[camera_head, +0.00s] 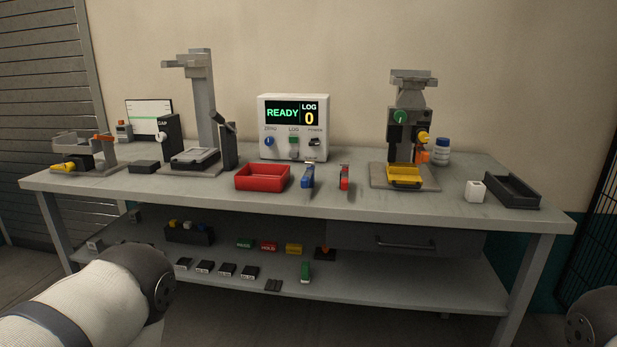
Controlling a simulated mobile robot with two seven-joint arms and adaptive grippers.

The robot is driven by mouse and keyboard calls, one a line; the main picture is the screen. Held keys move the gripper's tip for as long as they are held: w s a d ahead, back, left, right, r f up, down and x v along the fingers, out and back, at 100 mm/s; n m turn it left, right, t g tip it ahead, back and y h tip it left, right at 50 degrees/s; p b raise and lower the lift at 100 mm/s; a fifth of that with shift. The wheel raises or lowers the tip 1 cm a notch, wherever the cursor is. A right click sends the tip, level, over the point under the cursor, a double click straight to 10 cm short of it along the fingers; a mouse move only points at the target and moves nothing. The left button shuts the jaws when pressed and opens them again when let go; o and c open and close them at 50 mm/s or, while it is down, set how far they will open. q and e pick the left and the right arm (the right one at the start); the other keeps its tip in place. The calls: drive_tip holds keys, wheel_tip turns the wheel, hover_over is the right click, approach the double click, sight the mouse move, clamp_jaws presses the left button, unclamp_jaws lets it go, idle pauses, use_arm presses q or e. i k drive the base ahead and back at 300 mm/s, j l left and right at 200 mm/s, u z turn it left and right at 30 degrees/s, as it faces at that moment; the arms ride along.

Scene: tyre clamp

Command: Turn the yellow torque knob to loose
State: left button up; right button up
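Two yellow parts could be the torque knob, and I cannot tell which it is. One is a yellow knob (424,137) on the right side of the upright machine (410,98) at the back right of the bench. The other is a yellow piece (64,167) low on the front of the small grey fixture (85,146) at the far left. Any setting marks are too small to read. A part of my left arm shows at the lower left and a part of my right arm at the lower right corner. Neither gripper is in view.
The bench (330,200) also holds a display box (294,127) reading READY and LOG 0, a red tray (263,177), blue and red hand tools, a white cube (475,191) and a dark tray (511,190). A lower shelf (400,284) carries small blocks. The front right top is mostly clear.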

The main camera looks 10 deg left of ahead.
sight(422, 135)
drive_tip(key=i+j+z, duration=0.15)
drive_tip(key=j+z, duration=0.35)
drive_tip(key=i+l+u, duration=0.2)
drive_tip(key=l+u, duration=0.15)
drive_tip(key=l, duration=0.3)
drive_tip(key=i+l+u, duration=0.2)
drive_tip(key=l, duration=0.15)
drive_tip(key=l+u, duration=0.2)
drive_tip(key=l, duration=0.15)
drive_tip(key=i, duration=0.05)
